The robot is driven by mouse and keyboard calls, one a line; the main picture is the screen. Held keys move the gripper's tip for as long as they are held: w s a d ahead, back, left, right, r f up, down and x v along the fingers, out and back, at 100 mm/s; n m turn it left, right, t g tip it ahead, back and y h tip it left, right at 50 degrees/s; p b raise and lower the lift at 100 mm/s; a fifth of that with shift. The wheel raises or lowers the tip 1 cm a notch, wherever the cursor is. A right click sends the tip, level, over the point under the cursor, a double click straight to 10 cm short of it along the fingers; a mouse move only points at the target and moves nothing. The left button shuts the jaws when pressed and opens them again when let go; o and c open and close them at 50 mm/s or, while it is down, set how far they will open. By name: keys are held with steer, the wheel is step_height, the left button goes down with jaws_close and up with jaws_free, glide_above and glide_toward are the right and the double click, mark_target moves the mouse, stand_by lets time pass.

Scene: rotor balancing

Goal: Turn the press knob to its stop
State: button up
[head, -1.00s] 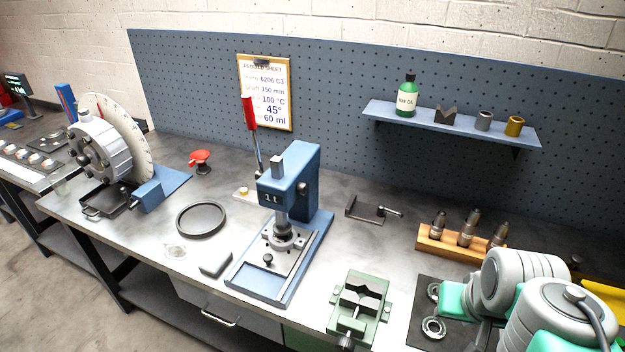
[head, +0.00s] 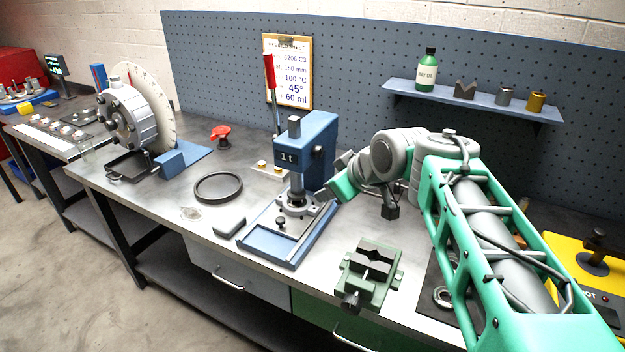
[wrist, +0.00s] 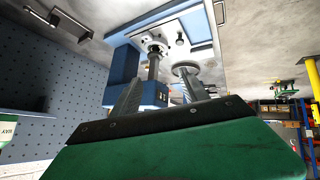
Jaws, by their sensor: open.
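The blue press (head: 317,137), marked "1t", stands upright on the bench. Its ram points down at a ring-shaped grey part (head: 297,204) on its base. In the head view my gripper (head: 338,172) is right beside the press.
A small black-topped knob (head: 281,222) stands on the press base. A green vise (head: 371,270) sits in front. A black ring (head: 218,187) and a rotor with a dial (head: 135,115) are to the left. A shelf (head: 470,100) hangs behind my arm.

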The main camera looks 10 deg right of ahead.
mark_target(321, 152)
steer(key=w+d+f+n+t+y+b, duration=0.2)
steer(key=w+d+n+t+y+b, duration=0.3)
steer(key=w+n+b, duration=0.7)
steer(key=shift+m+g+y, duration=0.4)
steer(key=shift+m+y, duration=0.1)
steer(key=p+x, duration=0.1)
steer(key=x, duration=0.1)
steer(key=p+x, duration=0.1)
steer(key=x, duration=0.2)
steer(key=w+d+p+x, duration=0.1)
steer(key=p+x, duration=0.1)
steer(key=shift+w+a+r, duration=0.1)
steer(key=shift+w+r, duration=0.1)
jaws_close()
